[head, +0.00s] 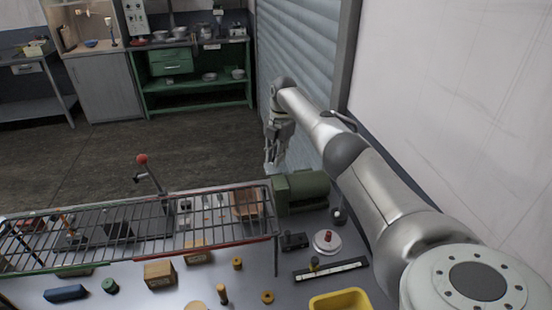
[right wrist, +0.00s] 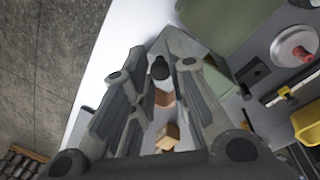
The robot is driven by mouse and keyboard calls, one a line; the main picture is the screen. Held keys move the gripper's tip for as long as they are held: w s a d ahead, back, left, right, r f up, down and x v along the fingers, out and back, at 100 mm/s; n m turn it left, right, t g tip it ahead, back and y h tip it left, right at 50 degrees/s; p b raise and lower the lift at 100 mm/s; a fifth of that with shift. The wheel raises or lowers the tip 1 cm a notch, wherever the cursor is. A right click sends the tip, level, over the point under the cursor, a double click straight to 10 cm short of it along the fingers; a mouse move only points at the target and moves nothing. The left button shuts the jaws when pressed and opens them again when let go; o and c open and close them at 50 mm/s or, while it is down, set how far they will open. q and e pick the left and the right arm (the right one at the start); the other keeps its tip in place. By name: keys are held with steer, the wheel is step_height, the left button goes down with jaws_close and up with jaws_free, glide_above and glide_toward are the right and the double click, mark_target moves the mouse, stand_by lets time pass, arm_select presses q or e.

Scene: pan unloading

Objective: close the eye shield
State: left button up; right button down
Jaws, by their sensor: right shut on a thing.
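A green machine (head: 303,190) stands at the back right of the bench, and its green body also shows in the right wrist view (right wrist: 215,22). The eye shield appears as a small pale grey plate (right wrist: 180,42) beside the green body, partly hidden by the fingers. My right gripper (head: 274,160) reaches down at the machine's left end. In the right wrist view its fingertips (right wrist: 160,68) are close together around a small dark rounded part at the shield. The exact contact is hard to see. My left gripper is out of view.
A wire rack (head: 130,228) spans the bench left of the machine. Wooden blocks (head: 160,273), a yellow bin (head: 340,300), and a white disc with a red knob (head: 327,242) are nearby. A roller shutter (head: 300,60) and white wall stand close behind my right arm.

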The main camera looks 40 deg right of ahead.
stand_by(0.8)
steer(key=c, duration=1.7)
jaws_free()
steer(key=shift+d+f, duration=0.1)
steer(key=shift+o, duration=0.2)
step_height(320, 180, up, 12)
steer(key=shift+s+d, duration=0.4)
steer(key=shift+o, duration=0.3)
